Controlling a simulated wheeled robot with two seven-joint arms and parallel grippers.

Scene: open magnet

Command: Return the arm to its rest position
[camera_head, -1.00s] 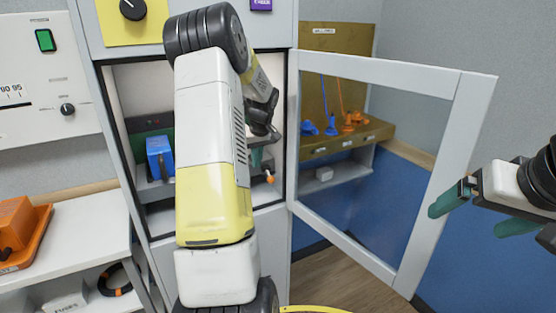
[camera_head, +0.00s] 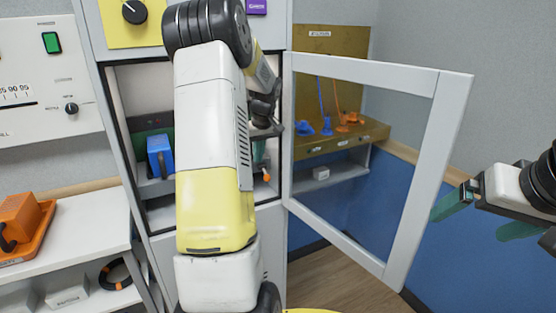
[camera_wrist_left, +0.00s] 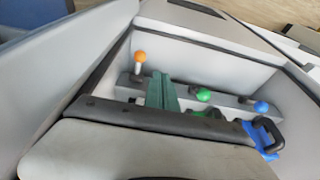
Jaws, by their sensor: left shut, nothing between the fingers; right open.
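My left arm rises across the middle of the head view, and its gripper (camera_head: 259,150) is mostly hidden behind the arm, in front of the open cabinet (camera_head: 125,85). In the left wrist view the green fingers of the left gripper (camera_wrist_left: 161,92) are shut and empty. They overlap a grey bar with an orange knob (camera_wrist_left: 140,57), a green knob (camera_wrist_left: 203,94) and a blue knob (camera_wrist_left: 261,107); contact cannot be told.
The glazed door (camera_head: 425,180) stands swung open to the right of the cabinet. A blue box (camera_head: 160,156) sits inside on the left. A white bench (camera_head: 85,225) with an orange tray (camera_head: 38,238) is at left. Wooden floor (camera_head: 330,275) shows below the door.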

